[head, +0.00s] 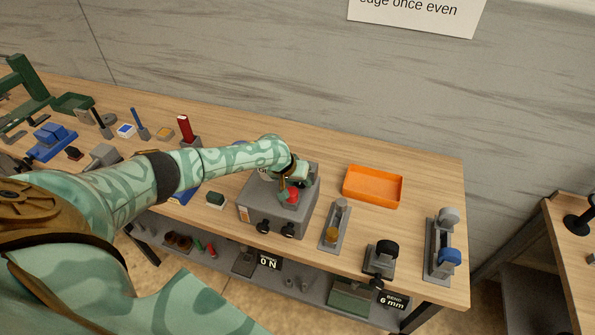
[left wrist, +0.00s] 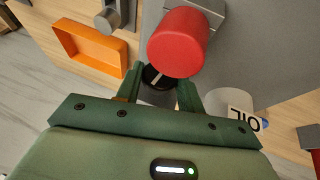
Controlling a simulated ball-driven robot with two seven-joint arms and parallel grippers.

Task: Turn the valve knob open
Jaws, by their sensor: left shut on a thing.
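A grey box (head: 262,212) stands on the bench with a red cylindrical part (head: 291,195) on it. My left gripper (head: 297,178) is over the top of this box. In the left wrist view, my left gripper (left wrist: 158,88) has its two green fingers on either side of a dark round knob (left wrist: 154,78) with a pale line on it, and is shut on it. The red cylinder (left wrist: 178,42) is close beyond the fingertips and partly hides what lies behind it. How far the knob is turned is hard to tell. My right gripper is not in view.
An orange tray (head: 372,187) and grey fixtures (head: 336,227) stand to the right of the box. A white can marked OIL (left wrist: 242,108) is close beside the fingers. Two black knobs (head: 276,229) are on the box's front. Several tools fill the bench's left side.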

